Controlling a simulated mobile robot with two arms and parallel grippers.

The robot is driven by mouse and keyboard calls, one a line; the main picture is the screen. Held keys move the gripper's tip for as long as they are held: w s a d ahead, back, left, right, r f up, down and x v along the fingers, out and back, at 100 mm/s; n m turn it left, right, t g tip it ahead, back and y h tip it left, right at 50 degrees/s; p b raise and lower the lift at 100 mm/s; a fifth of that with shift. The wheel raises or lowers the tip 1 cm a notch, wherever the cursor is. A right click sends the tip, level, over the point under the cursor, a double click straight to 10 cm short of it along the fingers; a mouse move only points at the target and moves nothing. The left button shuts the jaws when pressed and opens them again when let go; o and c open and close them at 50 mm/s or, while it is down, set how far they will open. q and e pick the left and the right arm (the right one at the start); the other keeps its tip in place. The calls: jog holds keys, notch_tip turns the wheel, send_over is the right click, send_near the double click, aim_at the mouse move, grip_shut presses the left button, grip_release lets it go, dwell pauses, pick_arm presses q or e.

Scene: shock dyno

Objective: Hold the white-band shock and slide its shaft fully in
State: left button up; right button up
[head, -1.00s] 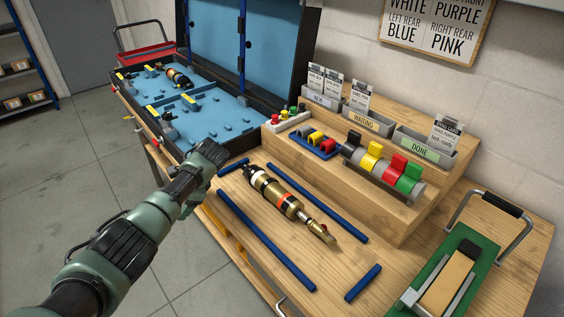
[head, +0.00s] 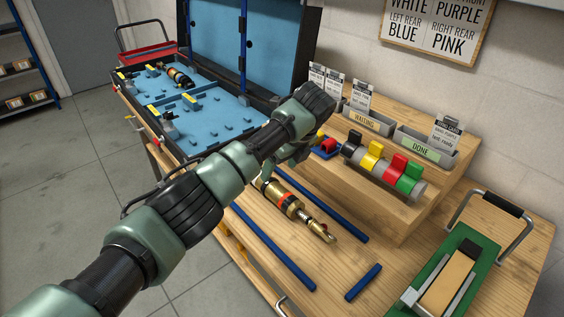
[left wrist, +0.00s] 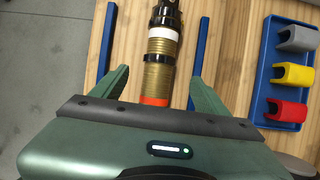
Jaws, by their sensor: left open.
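The white-band shock (head: 287,203) lies on the bench between blue rails, its gold shaft end pointing to the lower right in the head view. Its upper part is hidden behind my left arm there. In the left wrist view the shock (left wrist: 158,76) shows its white band, gold threaded body and an orange-red band, with a black end at the top. My left gripper (left wrist: 160,80) is open, one finger on each side of the shock, seen from above. I cannot tell how high it is above the bench. In the head view the left gripper (head: 272,170) is partly hidden by the arm.
Blue rails (head: 335,216) flank the shock. A wooden step (head: 400,222) with coloured clips and card bins stands behind. A blue tray (left wrist: 286,112) of clips is to the right. An open blue-lined case (head: 215,115) is at the left, and a green fixture (head: 480,250) at the right.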

aim_at(272, 182)
pick_arm(q)
jog(key=x, duration=1)
jog(key=shift+r, duration=0.1)
grip_shut()
dwell(1.5)
